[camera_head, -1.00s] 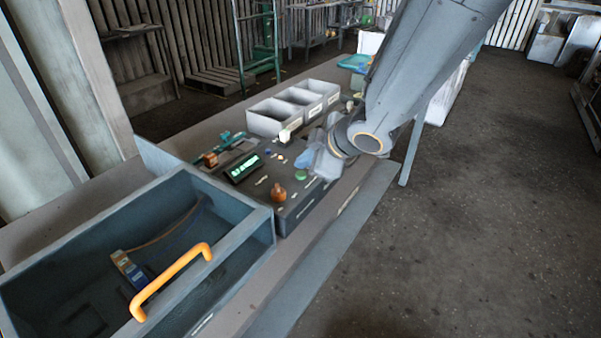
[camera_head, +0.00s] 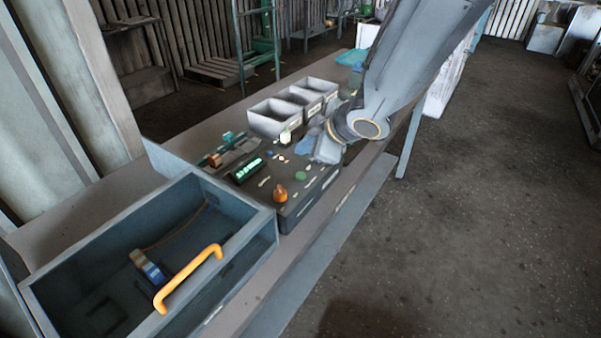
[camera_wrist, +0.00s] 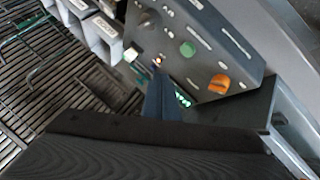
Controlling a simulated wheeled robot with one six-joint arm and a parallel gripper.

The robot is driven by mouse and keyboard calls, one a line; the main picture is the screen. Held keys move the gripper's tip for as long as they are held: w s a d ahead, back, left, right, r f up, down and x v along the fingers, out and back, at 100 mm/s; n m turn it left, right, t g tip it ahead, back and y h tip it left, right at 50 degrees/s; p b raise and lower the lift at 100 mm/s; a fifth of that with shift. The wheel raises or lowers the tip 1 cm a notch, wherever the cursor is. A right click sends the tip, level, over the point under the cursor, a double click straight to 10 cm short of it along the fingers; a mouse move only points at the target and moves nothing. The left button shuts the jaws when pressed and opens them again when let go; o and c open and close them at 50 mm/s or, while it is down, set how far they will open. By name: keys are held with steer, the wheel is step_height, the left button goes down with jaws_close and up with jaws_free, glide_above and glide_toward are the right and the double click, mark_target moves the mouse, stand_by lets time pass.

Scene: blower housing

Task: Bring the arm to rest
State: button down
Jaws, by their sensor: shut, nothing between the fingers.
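My arm reaches in from the upper right of the head view. Its gripper (camera_head: 326,150) hangs over the far right part of the dark control panel (camera_head: 300,213). In the wrist view the dark blue fingers (camera_wrist: 160,78) are together, with nothing seen between them. The panel (camera_wrist: 240,62) lies beyond them, with an orange knob (camera_wrist: 219,84), a green button (camera_wrist: 187,48) and a small glowing orange light (camera_wrist: 158,61). A lit green display (camera_head: 248,169) also shows. I cannot tell the gap between fingertips and panel.
An open blue-grey box (camera_head: 240,248) with an orange handle (camera_head: 188,278) stands at the near left, holding a small blue-and-tan item (camera_head: 150,267). Grey bins (camera_head: 268,124) stand behind the panel. Open floor (camera_head: 450,230) lies right of the bench.

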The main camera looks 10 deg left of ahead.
steer(key=s+d+f+m+h+b, duration=0.1)
steer(key=d+f+m+h, duration=0.3)
steer(key=d, duration=0.7)
steer(key=s+d+m+h+b, duration=0.1)
steer(key=d+m+h+b, duration=0.1)
steer(key=d+m, duration=0.75)
steer(key=s+d+f+m+g, duration=0.1)
steer(key=s+d+m+g, duration=0.1)
steer(key=s+d, duration=0.3)
steer(key=s+d+f+m+g+h+b, duration=0.1)
steer(key=s+d+m+g, duration=0.1)
steer(key=s+d, duration=0.3)
steer(key=s+m, duration=0.1)
steer(key=s, duration=0.2)
steer(key=shift+d+f+g, duration=0.3)
steer(key=shift+d+f, duration=0.05)
steer(key=shift+f, duration=0.05)
